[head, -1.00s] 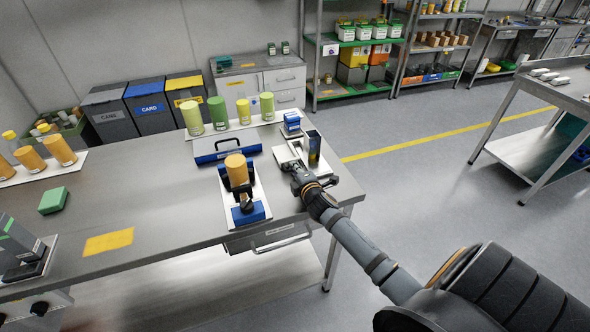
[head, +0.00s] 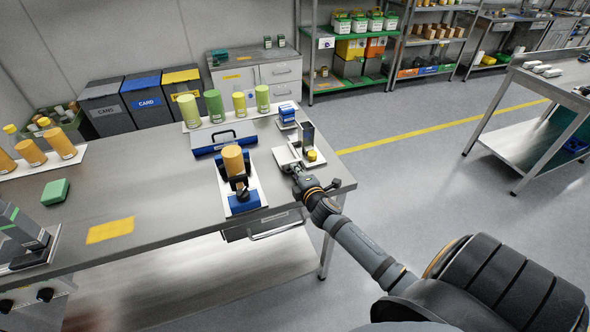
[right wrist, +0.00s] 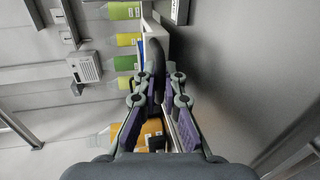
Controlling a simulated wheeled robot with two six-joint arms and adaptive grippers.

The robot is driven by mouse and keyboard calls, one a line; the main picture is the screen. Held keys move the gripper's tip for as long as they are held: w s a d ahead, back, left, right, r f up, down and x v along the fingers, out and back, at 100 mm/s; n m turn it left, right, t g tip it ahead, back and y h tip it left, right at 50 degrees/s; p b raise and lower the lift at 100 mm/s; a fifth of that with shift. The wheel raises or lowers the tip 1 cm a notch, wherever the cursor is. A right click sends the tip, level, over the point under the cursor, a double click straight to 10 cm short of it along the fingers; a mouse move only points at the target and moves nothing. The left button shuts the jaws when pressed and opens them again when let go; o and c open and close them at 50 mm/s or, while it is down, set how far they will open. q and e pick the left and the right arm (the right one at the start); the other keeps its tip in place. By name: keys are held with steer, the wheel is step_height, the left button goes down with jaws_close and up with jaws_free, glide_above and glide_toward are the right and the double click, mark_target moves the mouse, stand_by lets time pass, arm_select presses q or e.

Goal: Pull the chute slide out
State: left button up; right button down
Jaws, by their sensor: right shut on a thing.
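The chute unit (head: 307,134) stands on a pale base plate at the right end of the steel table. A small yellow round piece (head: 312,155) shows at its foot. My right gripper (head: 296,172) is at the front of this unit, low over the table. In the right wrist view, the fingers (right wrist: 155,88) are shut on a dark curved piece (right wrist: 155,62), which looks like the slide's handle. The slide itself is mostly hidden by the gripper and wrist. My left gripper is not in view.
A drawer handle (head: 276,231) juts from the table front. The floor to the right is open.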

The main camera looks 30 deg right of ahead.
steer(key=shift+s+f, duration=0.1)
steer(key=shift+f, duration=0.1)
steer(key=c, duration=1.7)
jaws_free()
steer(key=shift+c, duration=0.2)
steer(key=shift+s+r, duration=0.15)
steer(key=shift+s, duration=0.05)
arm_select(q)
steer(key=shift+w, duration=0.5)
arm_select(e)
steer(key=v, duration=1.2)
steer(key=shift+a, duration=0.1)
